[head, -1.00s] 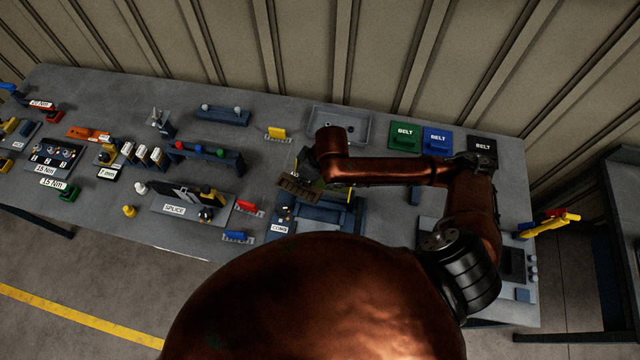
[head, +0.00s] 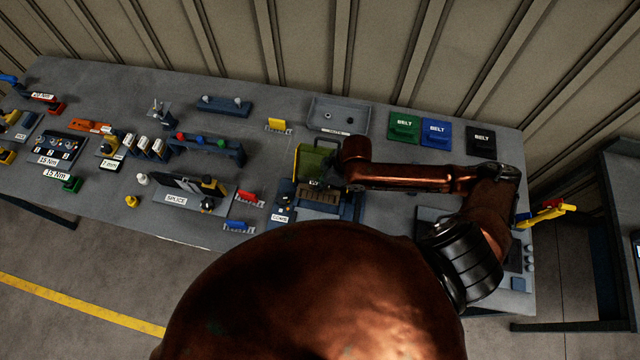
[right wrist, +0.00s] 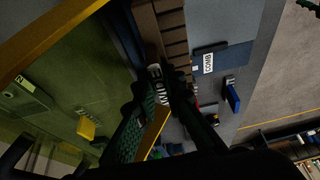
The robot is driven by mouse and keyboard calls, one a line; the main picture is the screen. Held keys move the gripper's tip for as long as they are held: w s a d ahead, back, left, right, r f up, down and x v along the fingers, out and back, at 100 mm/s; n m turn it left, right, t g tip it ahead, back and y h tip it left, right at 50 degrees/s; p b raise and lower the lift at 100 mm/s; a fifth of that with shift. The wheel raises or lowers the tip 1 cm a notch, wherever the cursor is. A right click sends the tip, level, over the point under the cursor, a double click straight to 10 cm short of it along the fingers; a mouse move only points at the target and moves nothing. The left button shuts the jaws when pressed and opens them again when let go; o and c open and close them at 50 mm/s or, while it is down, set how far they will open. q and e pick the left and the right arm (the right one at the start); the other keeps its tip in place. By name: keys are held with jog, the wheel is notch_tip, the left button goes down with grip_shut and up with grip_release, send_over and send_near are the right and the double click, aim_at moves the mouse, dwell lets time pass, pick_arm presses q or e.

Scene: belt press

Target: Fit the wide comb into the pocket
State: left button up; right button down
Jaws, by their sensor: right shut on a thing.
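The wide comb (head: 320,199) is a brown slotted block. It lies level over the dark blue press (head: 346,210), lined up with its body; I cannot tell whether it is seated in the pocket or just above it. In the right wrist view the comb (right wrist: 172,32) runs upward from its white end label, and my right gripper (right wrist: 157,92) is shut on that labelled end. In the head view my right arm mostly hides this gripper. The pocket itself is covered. My left gripper is not in view.
A green see-through guard (head: 315,160) with yellow edges stands close behind the comb. The COMB-labelled block (head: 281,217) is left of the press. Red (head: 248,197) and blue (head: 240,225) pieces lie further left. A grey tray (head: 338,116) stands behind.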

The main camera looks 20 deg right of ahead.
aim_at(316, 214)
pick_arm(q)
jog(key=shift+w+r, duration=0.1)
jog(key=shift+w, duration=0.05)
pick_arm(e)
jog(key=shift+r, duration=0.1)
jog(key=shift+r+p, duration=0.15)
jog(key=shift+p, duration=0.6)
notch_tip(316, 214, down, 2)
jog(key=shift+s+f+b, duration=0.1)
jog(key=shift+b, duration=0.4)
pick_arm(q)
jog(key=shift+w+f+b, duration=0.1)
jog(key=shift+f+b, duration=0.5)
jog(key=shift+b, duration=0.2)
pick_arm(e)
jog(key=shift+f, duration=2.45)
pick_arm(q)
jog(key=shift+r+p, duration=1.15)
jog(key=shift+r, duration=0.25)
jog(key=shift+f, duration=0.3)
pick_arm(e)
jog(key=shift+f, duration=1.1)
jog(key=c, duration=1.9)
grip_release()
jog(key=shift+c, duration=0.2)
